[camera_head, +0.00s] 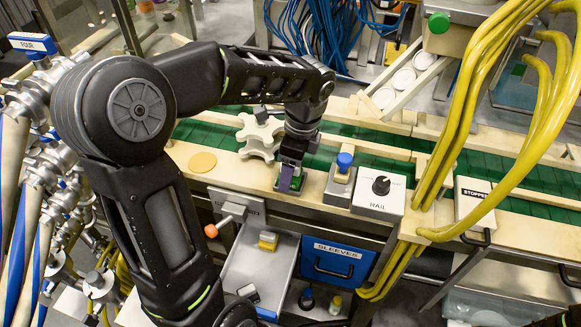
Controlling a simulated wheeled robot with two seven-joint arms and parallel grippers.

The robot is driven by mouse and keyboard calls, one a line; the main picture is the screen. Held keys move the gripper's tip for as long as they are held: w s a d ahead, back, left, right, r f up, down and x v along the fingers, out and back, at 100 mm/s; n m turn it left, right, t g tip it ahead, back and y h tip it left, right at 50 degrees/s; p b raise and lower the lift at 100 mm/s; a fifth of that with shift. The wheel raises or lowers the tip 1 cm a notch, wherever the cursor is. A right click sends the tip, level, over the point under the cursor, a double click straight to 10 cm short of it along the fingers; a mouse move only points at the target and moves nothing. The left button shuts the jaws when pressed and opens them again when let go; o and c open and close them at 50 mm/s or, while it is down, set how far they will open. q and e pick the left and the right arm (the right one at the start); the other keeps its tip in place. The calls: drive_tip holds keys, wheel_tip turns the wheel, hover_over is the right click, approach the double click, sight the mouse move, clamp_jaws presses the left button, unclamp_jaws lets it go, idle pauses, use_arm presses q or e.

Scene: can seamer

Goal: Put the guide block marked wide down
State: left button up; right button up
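My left gripper (290,176) points down at the wooden ledge in front of the green conveyor. A small block with a purple face (285,179) is at its fingertips, low over or on a grey plate on the ledge. The fingers hide most of the block, so I cannot read a marking on it. I cannot tell whether the fingers press on it or whether it touches the plate.
An open drawer (256,272) below holds a yellow-topped block (268,240) and a black-and-white piece (248,293). A white star wheel (260,135) stands left of the gripper. A blue-topped button (344,162) and the RAIL knob box (379,192) stand close to its right.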

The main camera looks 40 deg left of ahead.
use_arm(q)
drive_tip(key=r, duration=0.3)
drive_tip(key=d+r, duration=0.1)
drive_tip(key=r, duration=0.5)
drive_tip(key=shift+w+d, duration=0.15)
drive_tip(key=shift+w, duration=0.1)
wheel_tip(320, 180, up, 2)
drive_tip(key=shift+d+p, duration=0.1)
drive_tip(key=shift+p, duration=0.85)
drive_tip(key=shift+d+r+p, duration=0.1)
drive_tip(key=shift+r+p, duration=0.45)
drive_tip(key=shift+p, duration=0.05)
